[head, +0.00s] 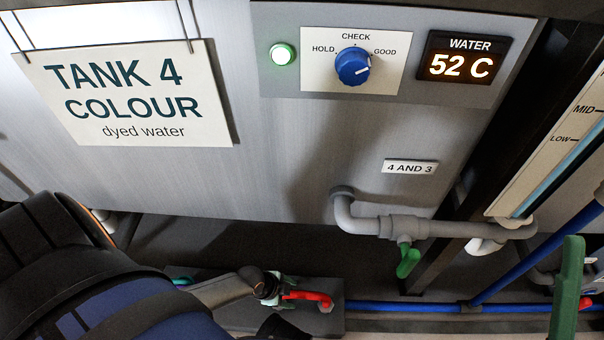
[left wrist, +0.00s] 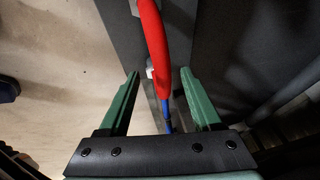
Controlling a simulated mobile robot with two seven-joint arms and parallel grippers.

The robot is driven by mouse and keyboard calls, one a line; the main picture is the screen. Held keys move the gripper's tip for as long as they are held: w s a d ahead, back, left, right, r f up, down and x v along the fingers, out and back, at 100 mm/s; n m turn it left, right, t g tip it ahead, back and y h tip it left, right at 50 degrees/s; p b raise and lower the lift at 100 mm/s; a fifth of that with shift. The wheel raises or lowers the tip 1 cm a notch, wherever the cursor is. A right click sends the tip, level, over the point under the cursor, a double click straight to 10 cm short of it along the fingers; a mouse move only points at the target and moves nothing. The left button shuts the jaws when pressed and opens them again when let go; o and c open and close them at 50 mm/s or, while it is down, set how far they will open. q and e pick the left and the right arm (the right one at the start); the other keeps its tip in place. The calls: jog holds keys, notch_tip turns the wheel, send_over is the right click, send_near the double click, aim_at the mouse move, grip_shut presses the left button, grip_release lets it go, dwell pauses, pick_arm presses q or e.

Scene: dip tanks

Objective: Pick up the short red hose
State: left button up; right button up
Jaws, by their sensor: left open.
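The short red hose (head: 308,296) is low in the middle of the head view, at the tip of my left arm. It also shows in the left wrist view (left wrist: 153,35), running down from the top edge to between the fingertips. My left gripper (head: 279,289) is open. Its two green fingers (left wrist: 160,74) stand on either side of the hose, with gaps visible. I cannot tell how deep the hose is between them. The hose's far end is cut off in the wrist view. My right gripper is not in view.
A dark grey plate (head: 336,324) lies under the hose. Tank 4 (head: 300,150) rises behind, with a grey pipe (head: 375,225) and green valve handle (head: 408,263). A blue pipe (head: 400,305) runs right. A taller green piece (head: 567,290) stands at lower right.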

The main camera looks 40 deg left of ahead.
aim_at(298, 293)
pick_arm(q)
jog(key=b+x, duration=0.1)
jog(key=x, duration=0.1)
jog(key=b+x, duration=0.2)
jog(key=x, duration=0.1)
jog(key=shift+w+d+r, duration=0.1)
jog(key=shift+w+d, duration=0.15)
grip_shut()
jog(key=shift+w+r, duration=0.1)
dwell(1.1)
